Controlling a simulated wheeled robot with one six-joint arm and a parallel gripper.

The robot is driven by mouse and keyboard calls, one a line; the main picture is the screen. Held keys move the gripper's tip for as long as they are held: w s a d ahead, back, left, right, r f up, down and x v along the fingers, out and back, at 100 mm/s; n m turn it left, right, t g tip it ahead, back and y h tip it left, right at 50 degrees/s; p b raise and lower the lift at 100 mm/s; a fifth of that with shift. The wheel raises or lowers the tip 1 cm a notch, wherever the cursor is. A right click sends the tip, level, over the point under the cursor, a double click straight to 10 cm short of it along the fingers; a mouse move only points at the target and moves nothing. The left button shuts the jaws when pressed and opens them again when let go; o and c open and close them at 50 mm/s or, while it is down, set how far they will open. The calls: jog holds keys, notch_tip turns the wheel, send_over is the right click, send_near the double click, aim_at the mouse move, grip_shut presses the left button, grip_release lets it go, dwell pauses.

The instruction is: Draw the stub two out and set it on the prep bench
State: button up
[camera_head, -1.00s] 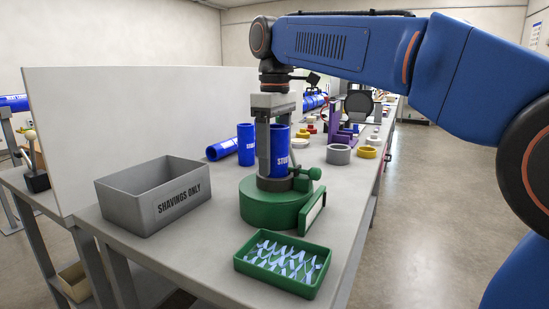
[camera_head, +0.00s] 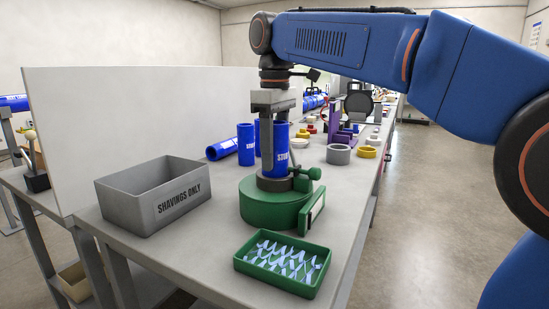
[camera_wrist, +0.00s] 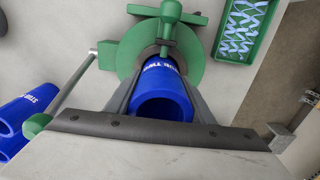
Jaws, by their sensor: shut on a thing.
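The blue stub two (camera_head: 281,148) stands upright at the round green holder (camera_head: 270,209). My gripper (camera_head: 270,150) points straight down over the holder, with its two grey fingers shut on the stub. In the wrist view, stub two (camera_wrist: 163,92) shows its open end and part of its lettering between my fingers, with the green holder (camera_wrist: 190,60) beyond it. Whether the stub's lower end is still inside the holder's grey ring is hard to tell.
A grey "shavings only" bin (camera_head: 155,199) stands left of the holder. A green tray of shavings (camera_head: 283,264) lies in front. Two other blue stubs, one upright (camera_head: 246,145) and one lying (camera_head: 222,149), are behind. A grey ring (camera_head: 339,154) and yellow ring (camera_head: 367,152) sit to the right.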

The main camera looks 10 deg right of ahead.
aim_at(275, 122)
jog(key=shift+r, duration=3.05)
jog(key=shift+f, duration=0.1)
